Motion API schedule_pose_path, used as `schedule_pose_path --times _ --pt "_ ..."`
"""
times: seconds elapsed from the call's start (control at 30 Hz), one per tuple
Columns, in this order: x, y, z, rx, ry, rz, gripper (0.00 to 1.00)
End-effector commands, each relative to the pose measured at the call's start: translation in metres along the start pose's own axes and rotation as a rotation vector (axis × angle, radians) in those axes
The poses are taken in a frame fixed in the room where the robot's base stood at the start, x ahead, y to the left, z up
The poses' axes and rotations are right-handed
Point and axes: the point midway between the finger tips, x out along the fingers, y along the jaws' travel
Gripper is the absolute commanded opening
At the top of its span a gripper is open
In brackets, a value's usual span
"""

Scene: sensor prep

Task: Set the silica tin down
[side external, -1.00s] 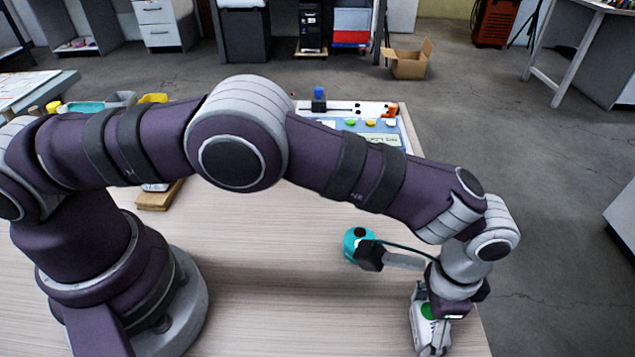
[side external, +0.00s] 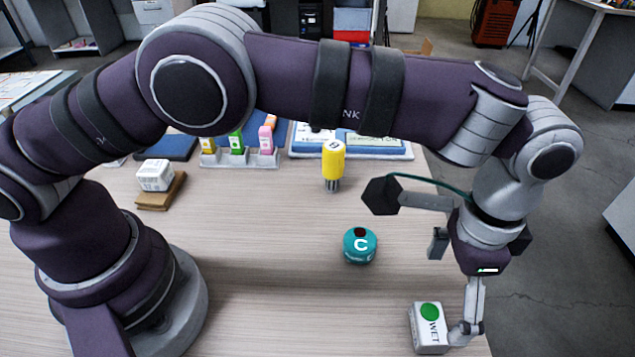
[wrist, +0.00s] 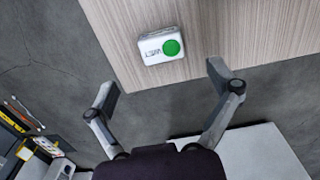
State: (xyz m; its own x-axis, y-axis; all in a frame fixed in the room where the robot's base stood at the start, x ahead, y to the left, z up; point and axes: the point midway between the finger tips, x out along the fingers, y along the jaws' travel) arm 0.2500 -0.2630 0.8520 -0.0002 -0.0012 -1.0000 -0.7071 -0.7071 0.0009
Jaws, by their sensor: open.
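The white tin (side external: 428,330) with a green dot and the word WET, which I take as the silica tin, rests on the table near its right front edge. In the wrist view the tin (wrist: 160,46) lies flat on the wood, clear of both fingers. My gripper (side external: 450,290) is spread wide open and empty, above and beside the tin. In the wrist view my gripper (wrist: 164,82) shows a gap between its fingertips, which lie over the table's edge.
A teal round tin marked C (side external: 360,246) and a yellow-topped bottle (side external: 333,165) stand on the table (side external: 270,225). A white box (side external: 155,175) sits on a wooden block (side external: 161,195). The middle is mostly clear.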

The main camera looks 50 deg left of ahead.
Motion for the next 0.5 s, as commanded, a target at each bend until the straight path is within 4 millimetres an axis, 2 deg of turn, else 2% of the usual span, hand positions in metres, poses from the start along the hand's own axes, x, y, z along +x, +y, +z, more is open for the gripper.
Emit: schedule_pose_path --times 0.1,0.27,0.37,0.47,0.5 --pt "-0.024 0.000 -0.001 0.000 0.004 0.000 0.88" --pt "-0.041 -0.004 0.001 -0.009 0.006 0.000 0.88" --pt "-0.064 -0.026 0.008 -0.068 0.042 -0.002 0.88" --pt "-0.098 -0.063 0.030 -0.179 0.111 -0.010 0.88" --pt "-0.111 -0.078 0.044 -0.227 0.142 -0.017 0.88"
